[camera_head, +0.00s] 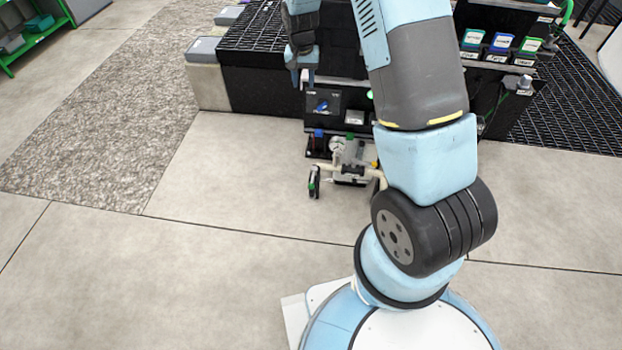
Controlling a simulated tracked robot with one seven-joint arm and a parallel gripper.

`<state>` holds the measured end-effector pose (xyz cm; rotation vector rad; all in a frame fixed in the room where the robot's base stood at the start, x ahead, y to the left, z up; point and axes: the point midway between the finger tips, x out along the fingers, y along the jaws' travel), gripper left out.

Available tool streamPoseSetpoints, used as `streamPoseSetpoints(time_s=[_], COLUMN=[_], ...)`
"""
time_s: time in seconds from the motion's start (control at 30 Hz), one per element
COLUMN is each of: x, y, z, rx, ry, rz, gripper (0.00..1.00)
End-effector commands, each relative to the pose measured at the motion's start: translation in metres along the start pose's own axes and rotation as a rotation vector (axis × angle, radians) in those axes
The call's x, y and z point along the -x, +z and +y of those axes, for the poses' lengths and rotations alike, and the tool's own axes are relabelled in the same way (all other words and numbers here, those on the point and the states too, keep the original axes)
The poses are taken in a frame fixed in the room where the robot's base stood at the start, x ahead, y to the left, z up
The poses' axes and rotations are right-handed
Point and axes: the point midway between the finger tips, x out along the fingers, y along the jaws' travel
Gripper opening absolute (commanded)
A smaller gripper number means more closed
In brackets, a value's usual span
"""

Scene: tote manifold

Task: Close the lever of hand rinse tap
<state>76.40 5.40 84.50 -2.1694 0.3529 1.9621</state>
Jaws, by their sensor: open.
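My gripper (303,78) is at the top centre, fingers pointing down, open with nothing seen between them. Just below and right of it, a small blue lever-like part (322,106) sits on a black panel with white lettering too small to read. Below the panel is a low manifold of pale pipes (352,165) with a round gauge (337,144) and a dark handle or wheel (314,184) at its left end. I cannot tell which part is the hand rinse tap. My arm hides the manifold's right side.
A black bench with a grid top (255,28) stands behind, with a grey box (203,48) at its left. Several labelled bins (501,42) are at the right. A green shelf (35,40) is far left. The floor in front is clear.

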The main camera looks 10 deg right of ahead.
Motion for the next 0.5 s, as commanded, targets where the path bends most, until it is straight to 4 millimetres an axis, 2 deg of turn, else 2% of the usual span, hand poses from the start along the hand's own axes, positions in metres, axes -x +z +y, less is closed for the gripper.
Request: streamPoseSetpoints(time_s=[0.03, 0.1, 0.5], x=[-0.021, -0.045, -0.177], y=[0.000, -0.002, 0.007], z=[-0.003, -0.007, -0.017], rx=[-0.003, -0.012, -0.045], ry=[0.011, 0.023, 0.092], rz=[-0.013, -0.022, -0.068], gripper=[0.41, 0.41, 0.41])
